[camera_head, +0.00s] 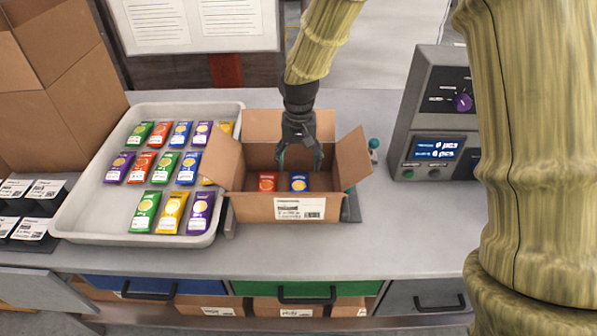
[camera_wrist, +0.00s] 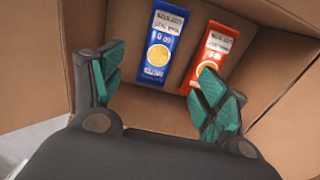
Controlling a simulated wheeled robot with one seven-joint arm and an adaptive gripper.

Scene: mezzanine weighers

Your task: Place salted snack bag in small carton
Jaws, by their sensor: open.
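The small carton (camera_head: 262,207) stands open on the counter with its flaps spread. Inside it lie a red-orange snack bag (camera_head: 267,181) and a blue snack bag (camera_head: 299,182), side by side on the bottom. They also show in the wrist view, the blue bag (camera_wrist: 163,45) at left and the red-orange bag (camera_wrist: 215,52) at right. My gripper (camera_head: 300,160) points down over the carton, its fingers apart and empty. In the wrist view my gripper (camera_wrist: 160,85) has its teal fingertips spread, with the bags beyond them. I cannot tell which bag is the salted one.
A white tray (camera_head: 68,222) at left holds rows of green, orange, blue, purple and yellow snack bags. A grey weigher (camera_head: 432,120) with a blue display stands at right. Large brown cartons (camera_head: 50,85) fill the far left.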

